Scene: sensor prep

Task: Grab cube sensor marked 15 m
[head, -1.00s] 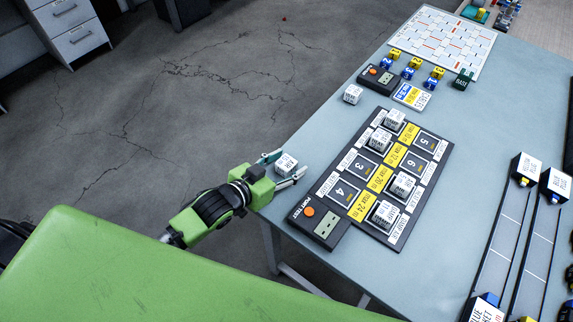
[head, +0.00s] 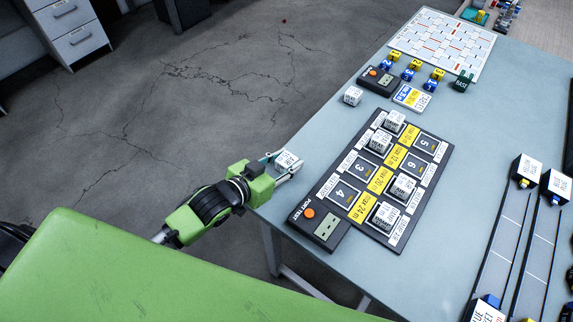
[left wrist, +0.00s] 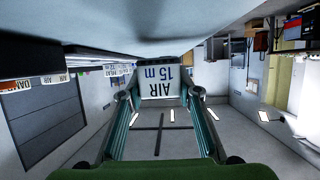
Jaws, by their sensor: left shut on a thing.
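The white cube sensor (head: 286,160) sits at the table's left edge in the head view. In the left wrist view its face (left wrist: 159,82) reads "AIR 15 m". My left gripper (head: 283,164) is shut on this cube, with a finger on each side of it. The left wrist view shows the fingers (left wrist: 160,98) at the cube's two sides. My right gripper is not in view.
A black test board (head: 430,182) with several white cubes lies right of the gripper. Another white cube (head: 352,96) stands alone near the table edge. Two black rails (head: 506,240) lie at the right. Bare table (head: 480,130) lies between.

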